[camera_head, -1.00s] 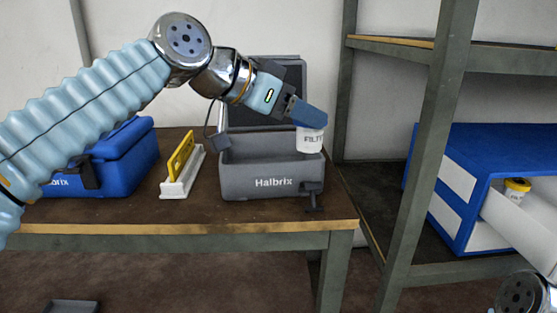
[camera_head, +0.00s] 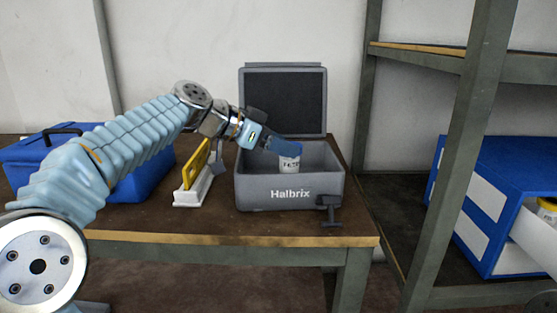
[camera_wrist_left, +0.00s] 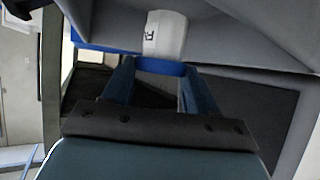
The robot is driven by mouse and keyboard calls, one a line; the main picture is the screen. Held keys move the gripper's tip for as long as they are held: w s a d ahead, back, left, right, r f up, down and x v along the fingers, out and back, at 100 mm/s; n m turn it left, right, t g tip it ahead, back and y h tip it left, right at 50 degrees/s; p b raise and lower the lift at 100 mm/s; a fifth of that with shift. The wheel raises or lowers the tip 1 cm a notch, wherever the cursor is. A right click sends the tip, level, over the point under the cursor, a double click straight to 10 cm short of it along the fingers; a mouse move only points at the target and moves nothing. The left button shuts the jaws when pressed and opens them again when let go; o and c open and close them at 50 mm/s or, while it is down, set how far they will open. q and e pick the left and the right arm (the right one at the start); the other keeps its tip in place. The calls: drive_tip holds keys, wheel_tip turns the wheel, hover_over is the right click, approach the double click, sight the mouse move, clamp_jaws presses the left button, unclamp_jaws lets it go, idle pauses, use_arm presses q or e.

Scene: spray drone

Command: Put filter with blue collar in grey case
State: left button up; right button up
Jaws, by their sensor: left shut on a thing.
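The filter (camera_head: 289,164) is a small white cylinder with lettering. The left wrist view shows the filter (camera_wrist_left: 165,34) with its blue collar (camera_wrist_left: 161,67) between the fingers. My left gripper (camera_head: 285,148) is shut on the filter at its collar and holds it inside the opening of the grey case (camera_head: 290,196). The case stands open on the table, its lid (camera_head: 284,100) raised at the back, with "Halbrix" on its front. Whether the filter touches the case floor cannot be told. My right gripper is not in view.
A blue case (camera_head: 148,178) stands at the left of the table (camera_head: 150,222). A yellow panel in a white holder (camera_head: 192,192) stands just left of the grey case. A dark clamp-like part (camera_head: 330,208) is at its front right. A shelf with a blue drawer unit (camera_head: 500,165) is at the right.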

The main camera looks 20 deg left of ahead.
use_arm(q)
drive_tip(key=shift+w+a+f, duration=0.1)
drive_tip(key=shift+a+f, duration=0.05)
drive_tip(key=shift+f, duration=0.8)
drive_tip(key=shift+w+a+f, duration=0.1)
drive_tip(key=shift+f, duration=0.85)
drive_tip(key=shift+b, duration=0.3)
drive_tip(key=shift+f, duration=0.15)
drive_tip(key=o, duration=1.1)
drive_tip(key=shift+r, duration=0.35)
drive_tip(key=v, duration=1.1)
drive_tip(key=shift+s+a+r, duration=0.1)
drive_tip(key=shift+s+a, duration=0.2)
